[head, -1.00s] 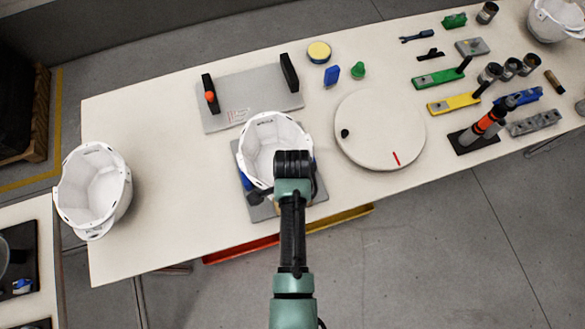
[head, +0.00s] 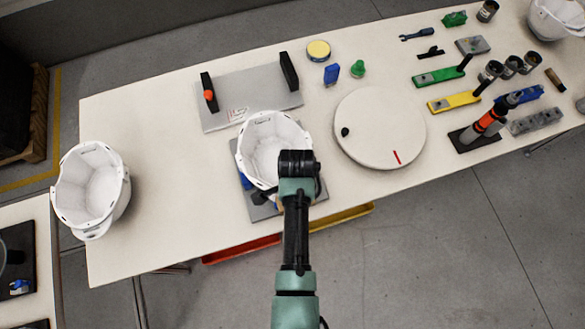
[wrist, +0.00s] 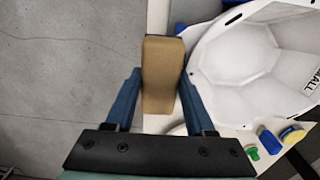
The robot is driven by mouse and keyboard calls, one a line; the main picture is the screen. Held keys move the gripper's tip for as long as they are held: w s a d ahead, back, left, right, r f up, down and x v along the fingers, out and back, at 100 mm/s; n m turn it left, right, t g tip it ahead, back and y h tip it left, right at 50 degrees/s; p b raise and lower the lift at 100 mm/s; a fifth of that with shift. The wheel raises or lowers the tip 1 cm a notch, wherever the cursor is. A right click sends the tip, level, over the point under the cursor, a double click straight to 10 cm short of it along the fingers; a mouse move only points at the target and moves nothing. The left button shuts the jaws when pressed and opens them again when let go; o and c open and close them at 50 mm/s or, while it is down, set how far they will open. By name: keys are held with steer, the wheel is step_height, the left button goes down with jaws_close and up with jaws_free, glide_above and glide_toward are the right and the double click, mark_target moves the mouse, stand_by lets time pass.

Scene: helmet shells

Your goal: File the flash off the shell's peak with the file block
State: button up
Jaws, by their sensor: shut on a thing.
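A white helmet shell (head: 262,142) sits open side up on a grey fixture plate with blue parts (head: 262,212) at the table's front edge. In the wrist view the shell (wrist: 235,60) fills the upper right. My gripper (wrist: 160,78) is shut on the tan file block (wrist: 160,60), which stands upright between the blue fingers. The block is right beside the shell's near edge; I cannot tell if they touch. In the head view my wrist covers the shell's near right side, hiding most of the block and the peak.
Another white shell (head: 92,190) stands at the table's left end. A grey plate with black uprights (head: 250,105) lies behind, and a round white turntable (head: 380,130) to the right. Several tools and cups crowd the right end. Red (head: 240,250) and yellow (head: 340,218) bins sit below the front edge.

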steer(key=shift+w+d, duration=0.15)
steer(key=shift+d, duration=0.4)
steer(key=shift+s+a+f+p, duration=0.1)
steer(key=shift+s+a+p, duration=0.2)
steer(key=shift+a, duration=0.65)
steer(key=shift+s+a+p, duration=0.3)
steer(key=shift+a, duration=0.65)
steer(key=shift+w+d, duration=0.3)
steer(key=shift+d, duration=0.65)
steer(key=shift+w+d, duration=0.3)
steer(key=shift+d, duration=0.65)
steer(key=shift+s+a+f+p, duration=0.1)
steer(key=shift+s+a+p, duration=0.2)
steer(key=shift+a, duration=0.65)
steer(key=shift+s+a+p, duration=0.15)
steer(key=shift+s+a, duration=0.2)
steer(key=shift+a, duration=0.6)
steer(key=shift+d, duration=0.1)
steer(key=shift+w+d+f, duration=0.1)
steer(key=shift+w+d, duration=0.1)
steer(key=shift+d, duration=0.25)
steer(key=shift+w+d, duration=0.15)
steer(key=shift+d, duration=0.3)
